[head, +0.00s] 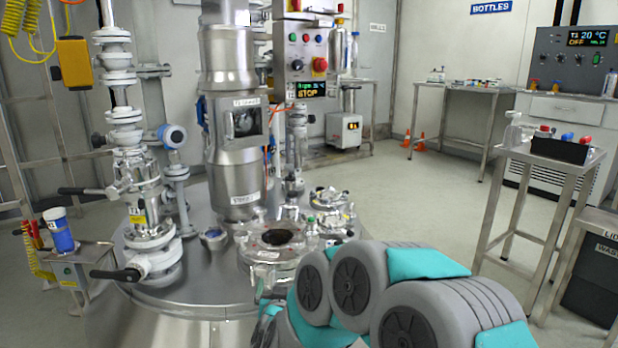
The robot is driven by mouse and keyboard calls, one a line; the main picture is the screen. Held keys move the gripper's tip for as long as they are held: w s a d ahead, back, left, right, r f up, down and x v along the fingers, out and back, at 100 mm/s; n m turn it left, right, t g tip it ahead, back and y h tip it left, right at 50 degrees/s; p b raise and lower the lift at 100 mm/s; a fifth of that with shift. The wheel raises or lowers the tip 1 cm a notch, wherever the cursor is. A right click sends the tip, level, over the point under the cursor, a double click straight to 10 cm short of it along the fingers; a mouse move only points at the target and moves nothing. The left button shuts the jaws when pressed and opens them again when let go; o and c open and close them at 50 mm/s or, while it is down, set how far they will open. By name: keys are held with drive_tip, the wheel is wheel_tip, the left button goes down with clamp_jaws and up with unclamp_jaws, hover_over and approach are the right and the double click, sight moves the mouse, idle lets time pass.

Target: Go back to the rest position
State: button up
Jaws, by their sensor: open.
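My grey and teal arm (405,290) is folded up at the bottom of the head view, a little right of the middle. Its rounded joints stand in front of the right front edge of the steel reactor lid (190,290). I cannot make out my gripper's fingers; the end of the arm is hidden behind the arm's own links or lies below the picture edge. Nothing held can be seen. The open round port (278,238) on the lid is just behind and left of the arm.
Valves and pipes (140,205) and a steel column (235,150) rise from the lid. A control panel (305,65) reads STOP. A steel side table (550,155) with a black rack (560,148) stands at right. Open floor (430,200) lies between. Orange cones (420,143) stand farther back.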

drive_tip(key=s+d+g, duration=0.5)
drive_tip(key=s+d, duration=0.2)
drive_tip(key=s, duration=0.7)
drive_tip(key=s+d+r+g+h, duration=0.1)
drive_tip(key=s+d+g, duration=0.5)
drive_tip(key=s, duration=0.9)
drive_tip(key=s+d+r+g, duration=0.1)
drive_tip(key=s+d+g, duration=0.4)
drive_tip(key=s+d, duration=0.4)
drive_tip(key=s+p, duration=0.1)
drive_tip(key=s, duration=0.4)
drive_tip(key=shift+s+r+n, duration=0.25)
drive_tip(key=shift+n, duration=0.05)
